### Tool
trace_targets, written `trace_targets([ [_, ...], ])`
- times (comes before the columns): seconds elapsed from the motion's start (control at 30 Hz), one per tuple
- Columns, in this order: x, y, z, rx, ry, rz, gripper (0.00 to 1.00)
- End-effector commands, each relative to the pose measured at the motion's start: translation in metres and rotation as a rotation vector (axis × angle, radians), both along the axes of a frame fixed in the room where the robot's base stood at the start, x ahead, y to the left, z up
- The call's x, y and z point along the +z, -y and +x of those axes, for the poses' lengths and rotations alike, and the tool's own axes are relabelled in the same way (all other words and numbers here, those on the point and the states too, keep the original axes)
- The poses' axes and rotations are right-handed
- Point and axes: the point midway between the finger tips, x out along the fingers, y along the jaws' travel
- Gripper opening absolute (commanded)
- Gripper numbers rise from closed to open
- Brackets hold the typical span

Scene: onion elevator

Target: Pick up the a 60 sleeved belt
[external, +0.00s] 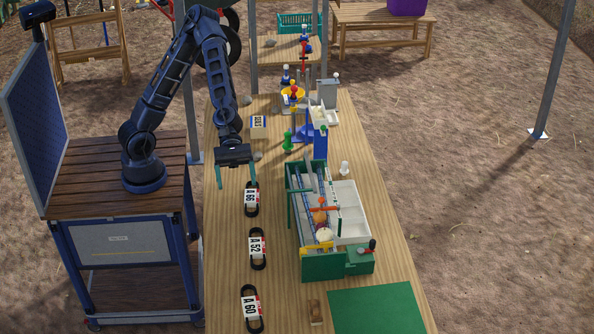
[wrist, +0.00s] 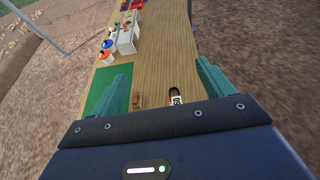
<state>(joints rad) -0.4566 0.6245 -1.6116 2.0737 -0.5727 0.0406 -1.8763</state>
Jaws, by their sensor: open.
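The A 60 belt (external: 252,309) is a black loop in a white and red sleeve, lying flat on the wooden table at the near left. A belt (wrist: 175,97) beside the brown block shows between my fingers in the wrist view; its label is too small to read surely. My gripper (external: 236,179) is open and empty, pointing down above the table near the A 66 belt, well beyond the A 60 belt. Its green fingers (wrist: 163,80) stand wide apart in the wrist view.
The A 66 belt (external: 251,198) and A 52 belt (external: 257,248) lie in line with the A 60 belt. A brown block (external: 315,312) and green mat (external: 377,309) are to its right. The green-framed machine (external: 322,267) stands right of the belts.

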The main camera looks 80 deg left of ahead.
Motion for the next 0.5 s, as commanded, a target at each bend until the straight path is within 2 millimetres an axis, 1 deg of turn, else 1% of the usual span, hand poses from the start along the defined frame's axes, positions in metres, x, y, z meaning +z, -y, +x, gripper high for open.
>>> trace_targets([
  [0.27, -0.047, 0.000, -0.001, -0.002, -0.002, 0.001, 0.80],
  [0.3, -0.057, 0.000, -0.001, -0.004, -0.004, 0.001, 0.80],
  [0.37, -0.071, 0.001, -0.001, -0.004, -0.003, 0.001, 0.80],
  [0.4, -0.083, 0.001, -0.001, -0.003, -0.005, 0.002, 0.80],
  [0.47, -0.103, 0.001, -0.002, -0.004, -0.005, 0.001, 0.80],
  [0.5, -0.119, 0.001, -0.002, -0.005, -0.007, 0.002, 0.80],
])
